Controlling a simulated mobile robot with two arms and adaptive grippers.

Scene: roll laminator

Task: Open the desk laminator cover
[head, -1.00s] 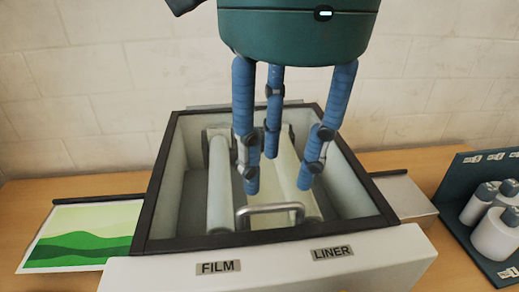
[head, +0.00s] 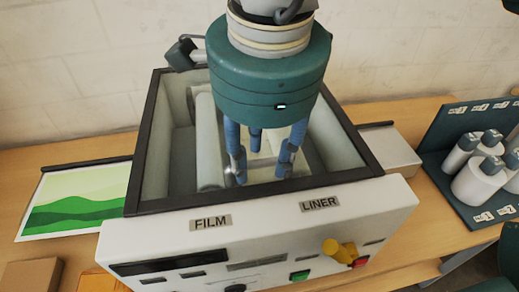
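The desk laminator (head: 260,235) is a pale box with FILM and LINER labels on its front. A dark rectangular frame (head: 140,150) borders its top, and a pale roller (head: 208,140) shows inside. I cannot tell whether a clear cover pane fills the frame. My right gripper (head: 262,175) points down over the front middle of the frame. Its blue fingers are apart, with the tips close to the front edge. The metal handle there is mostly hidden behind the fingers, and contact cannot be judged. My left gripper is not in view.
A yellow knob (head: 338,252) sticks out from the front panel, beside green (head: 299,276) and red (head: 359,262) buttons. A green landscape print (head: 75,202) lies at left. A dark rack (head: 458,208) of pale bottles stands at right. A wall rises behind.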

